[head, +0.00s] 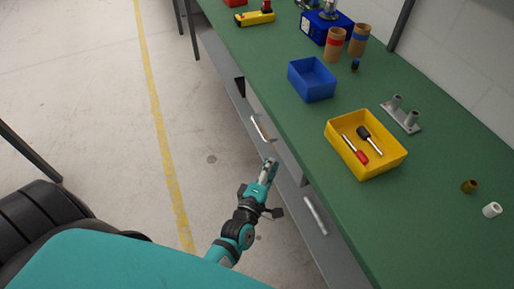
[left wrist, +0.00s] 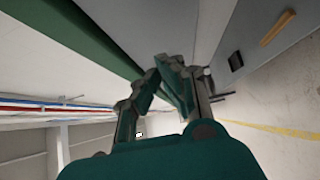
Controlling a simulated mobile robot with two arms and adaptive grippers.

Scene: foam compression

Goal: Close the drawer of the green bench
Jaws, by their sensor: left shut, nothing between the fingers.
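The green bench (head: 285,120) runs diagonally through the head view, with a grey drawer front below its edge. One drawer handle (head: 262,128) is up from my gripper and a second handle (head: 315,215) is down to the right. How far either drawer stands out is hard to tell. My left gripper (head: 269,165) is shut and empty, beside the bench front between the two handles, apparently touching neither. In the left wrist view its fingers (left wrist: 160,70) meet near the bench's green underside edge, and a handle (left wrist: 278,28) shows at upper right. My right gripper is not in view.
Clear floor with a yellow line (head: 160,125) lies left of the bench.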

